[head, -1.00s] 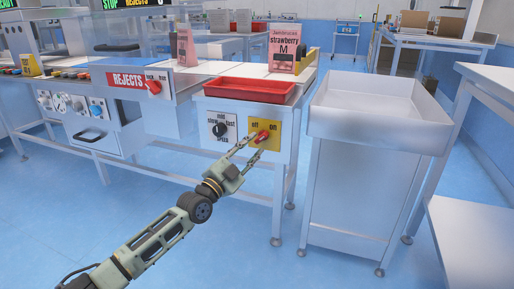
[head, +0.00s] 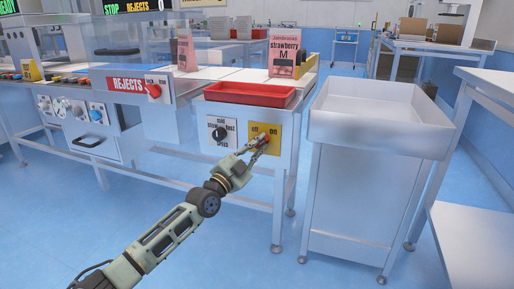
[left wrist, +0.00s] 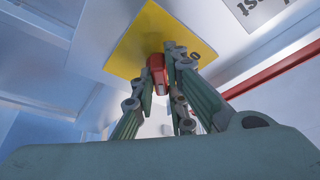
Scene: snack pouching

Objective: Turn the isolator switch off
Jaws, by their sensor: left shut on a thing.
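The isolator switch is a red knob (left wrist: 157,68) on a yellow plate (head: 254,138) marked "off" on the left and "on" on the right. The plate is on the front of the white machine, below the red tray. It also shows in the left wrist view (left wrist: 128,45). My left gripper (head: 262,143) is at the plate with its fingers shut on the red knob, one on each side. In the head view the fingers mostly hide the knob, so its exact angle is hard to read there. My right gripper is not in view.
A speed dial (head: 219,134) sits just left of the yellow plate. A red tray (head: 249,94) juts out above it. A white cart (head: 352,190) stands close on the right. The REJECTS panel (head: 128,85) with its red knob is further left. The blue floor below is clear.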

